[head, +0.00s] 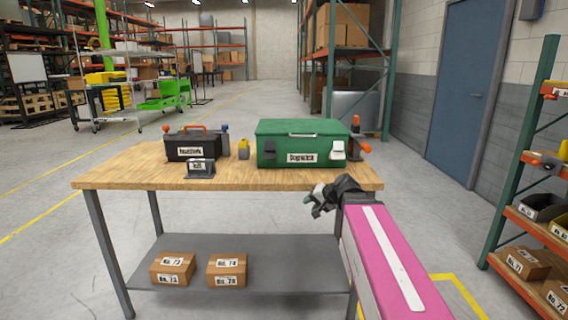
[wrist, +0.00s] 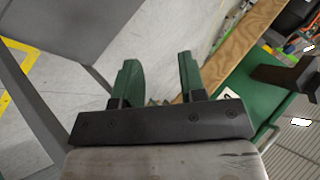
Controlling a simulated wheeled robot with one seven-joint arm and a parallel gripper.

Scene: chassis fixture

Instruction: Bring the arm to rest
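My gripper (head: 314,202) is in front of the table's front edge at the right, with my pink arm reaching up to it from the lower right. In the wrist view its two green-faced fingers (wrist: 158,72) stand apart with nothing between them. The wooden worktable (head: 225,180) lies just beyond the gripper. A closed green case (head: 270,141) with a white label stands on the table's right part, behind the gripper and apart from it.
On the table are a black toolbox (head: 187,150) with an orange handle, a small dark labelled holder (head: 200,168) and a yellow-grey item (head: 244,149). Cartons (head: 173,268) sit on the lower shelf. A rack (head: 530,215) stands at right. The floor left of the table is clear.

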